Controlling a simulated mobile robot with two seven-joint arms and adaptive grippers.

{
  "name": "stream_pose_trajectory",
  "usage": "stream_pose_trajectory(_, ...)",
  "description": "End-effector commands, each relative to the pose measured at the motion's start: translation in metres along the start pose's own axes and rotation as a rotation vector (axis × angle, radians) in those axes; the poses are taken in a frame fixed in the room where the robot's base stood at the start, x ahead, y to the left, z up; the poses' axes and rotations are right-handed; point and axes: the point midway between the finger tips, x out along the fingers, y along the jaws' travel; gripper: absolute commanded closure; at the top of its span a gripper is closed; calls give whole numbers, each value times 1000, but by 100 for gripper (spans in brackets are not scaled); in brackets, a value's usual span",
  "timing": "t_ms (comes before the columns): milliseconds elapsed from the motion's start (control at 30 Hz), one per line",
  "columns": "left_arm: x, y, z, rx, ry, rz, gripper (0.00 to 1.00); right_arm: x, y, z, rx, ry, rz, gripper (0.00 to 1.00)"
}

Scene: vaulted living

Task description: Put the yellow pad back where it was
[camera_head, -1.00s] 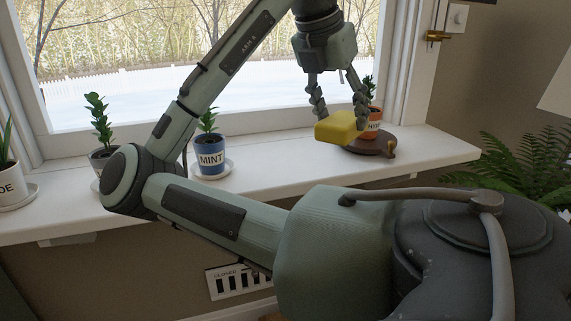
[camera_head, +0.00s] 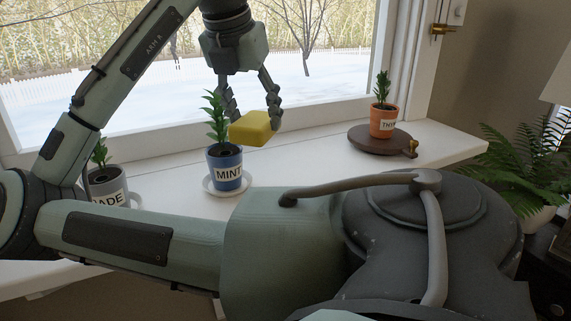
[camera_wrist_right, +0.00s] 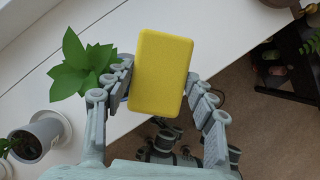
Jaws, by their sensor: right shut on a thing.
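The yellow pad (camera_head: 254,128) is a small block held in the air above the windowsill. My right gripper (camera_head: 252,108) is shut on it, one finger on each side. In the right wrist view the pad (camera_wrist_right: 161,73) lies between the two fingers of the gripper (camera_wrist_right: 162,98). In the head view the pad is beside the upper part of the mint plant in its blue pot (camera_head: 225,166). Whether the pad touches the leaves cannot be told. My left gripper is not in view.
A white windowsill (camera_head: 300,155) runs below the window. An orange thyme pot (camera_head: 383,122) stands on a round dark wooden board (camera_head: 357,138) at right. A grey pot (camera_head: 107,187) is at left, partly behind my arm. The sill between mint and board is clear. A fern (camera_head: 515,160) stands at far right.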

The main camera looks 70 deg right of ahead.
Motion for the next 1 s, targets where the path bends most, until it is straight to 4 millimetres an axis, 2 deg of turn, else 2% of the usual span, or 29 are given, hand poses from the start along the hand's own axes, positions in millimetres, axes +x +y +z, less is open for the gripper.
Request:
stream_pose_trajectory(167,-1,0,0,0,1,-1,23,22,-18,12,7,1,-4,67)
stream_pose_trajectory(400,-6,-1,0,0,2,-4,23,70,-52,39,6,1,-5,67)
stream_pose_trajectory(600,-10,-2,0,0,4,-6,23,95,-70,53,3,1,-3,67)
stream_pose_trajectory(767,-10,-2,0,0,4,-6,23,103,-73,55,1,0,-2,67)
stream_pose_trajectory(1000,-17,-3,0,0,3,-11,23,133,-73,41,-1,1,-4,67)
